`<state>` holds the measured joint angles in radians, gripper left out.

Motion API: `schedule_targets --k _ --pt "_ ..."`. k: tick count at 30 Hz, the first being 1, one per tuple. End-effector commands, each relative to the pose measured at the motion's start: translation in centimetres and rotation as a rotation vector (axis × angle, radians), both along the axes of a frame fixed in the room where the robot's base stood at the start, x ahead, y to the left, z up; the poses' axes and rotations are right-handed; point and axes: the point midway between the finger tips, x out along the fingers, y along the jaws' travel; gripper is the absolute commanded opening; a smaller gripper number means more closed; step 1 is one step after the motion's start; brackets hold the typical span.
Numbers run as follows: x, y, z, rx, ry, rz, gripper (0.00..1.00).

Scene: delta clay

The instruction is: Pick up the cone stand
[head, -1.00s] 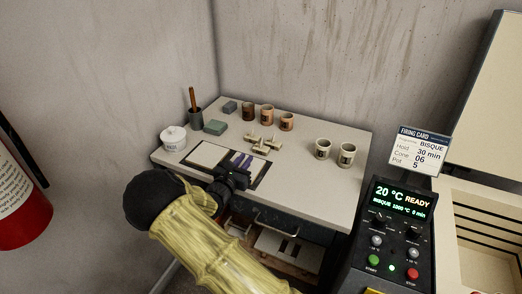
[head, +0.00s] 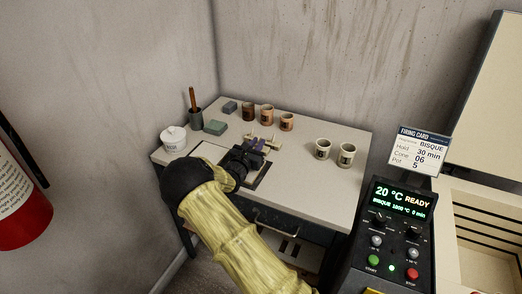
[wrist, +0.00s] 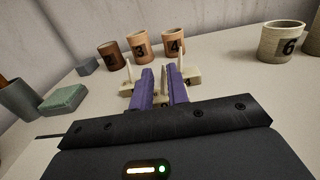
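The cone stand (head: 275,143) is a small cream piece with thin upright cones, on the worktable behind the dark-framed panel. My gripper (head: 257,144) reaches over the table to it, partly hiding it in the head view. In the wrist view the two purple fingers of my gripper (wrist: 161,78) are apart. Parts of the cone stand (wrist: 193,77) show on both sides of the fingers and beyond them. The fingers overlap its middle in the picture; I cannot tell whether they touch it.
Brown cups (head: 268,113) stand just behind the stand, and two pale cups (head: 346,154) stand to the right. The kiln controller (head: 392,235) is at front right.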

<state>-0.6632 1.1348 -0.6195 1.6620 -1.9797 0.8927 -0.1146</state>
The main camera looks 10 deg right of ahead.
Motion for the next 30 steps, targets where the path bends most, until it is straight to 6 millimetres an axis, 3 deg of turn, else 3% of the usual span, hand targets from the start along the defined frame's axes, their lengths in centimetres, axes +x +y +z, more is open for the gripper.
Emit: schedule_targets --k 11,27,28,30 --pt "4.1 -3.1 0.0 0.000 0.000 -0.002 0.16" --pt "4.2 -3.1 0.0 -0.001 0.001 -0.001 0.16" --pt "4.2 -3.1 0.0 -0.001 0.001 -0.001 0.14" --pt "4.2 -3.1 0.0 -0.001 0.001 -0.001 0.01"
